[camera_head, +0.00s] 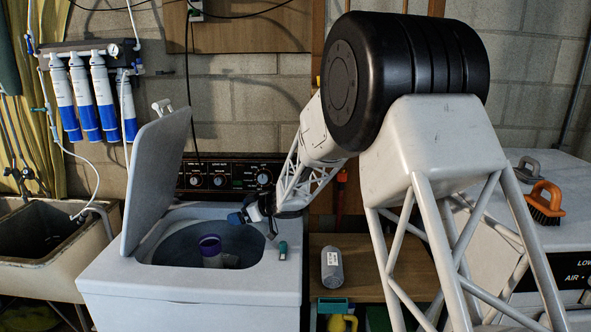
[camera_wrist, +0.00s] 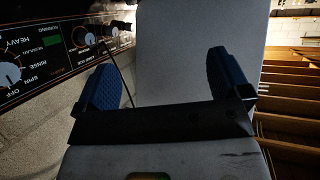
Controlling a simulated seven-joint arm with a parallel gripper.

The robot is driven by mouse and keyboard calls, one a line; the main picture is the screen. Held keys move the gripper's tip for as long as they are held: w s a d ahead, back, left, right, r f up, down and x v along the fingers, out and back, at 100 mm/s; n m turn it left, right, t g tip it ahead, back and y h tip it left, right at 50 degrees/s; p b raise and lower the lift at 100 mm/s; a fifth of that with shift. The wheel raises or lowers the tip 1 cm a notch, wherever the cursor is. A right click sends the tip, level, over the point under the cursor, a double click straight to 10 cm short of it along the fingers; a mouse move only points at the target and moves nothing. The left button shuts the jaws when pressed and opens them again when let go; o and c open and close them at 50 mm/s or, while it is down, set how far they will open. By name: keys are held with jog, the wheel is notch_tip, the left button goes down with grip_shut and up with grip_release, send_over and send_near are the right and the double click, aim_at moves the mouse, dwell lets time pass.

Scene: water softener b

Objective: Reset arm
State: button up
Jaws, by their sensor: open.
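My gripper (camera_head: 243,216) is above the right rear rim of the open top-loading washing machine (camera_head: 190,300). It is open, with nothing between its fingers. In the wrist view, its two blue-padded fingers (camera_wrist: 165,80) stand wide apart, with the raised pale lid behind them. In the head view, the lid (camera_head: 160,175) stands up at the left of the tub opening. A purple-topped container (camera_head: 210,248) shows inside the washer's tub, apart from my gripper. My arm rises to the right across the head view.
The washer's dark control panel (camera_head: 225,173) is behind the opening. A sink (camera_head: 50,240) is at left. An orange brush (camera_head: 545,203) sits on the white machine at right.

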jog(key=s+d+r+m+t+h, duration=0.35)
jog(key=d+r, duration=0.35)
jog(key=d, duration=0.4)
jog(key=s+d+r+m+t+h, duration=0.3)
jog(key=s+d+r+m+h, duration=0.15)
jog(key=d+r, duration=0.4)
jog(key=s+d+m+g+h, duration=0.1)
jog(key=s+d+m+h, duration=0.3)
jog(key=s+d, duration=1.05)
jog(key=s+d+f+m+g, duration=0.1)
jog(key=s+f+g, duration=0.1)
jog(key=s, duration=0.8)
jog(key=s+d+f+m+g, duration=0.1)
jog(key=s+d+f+g, duration=0.1)
jog(key=s, duration=0.9)
jog(key=s+d+f+g, duration=0.2)
jog(key=s+g, duration=0.1)
jog(key=s, duration=0.8)
jog(key=shift+m+h, duration=0.4)
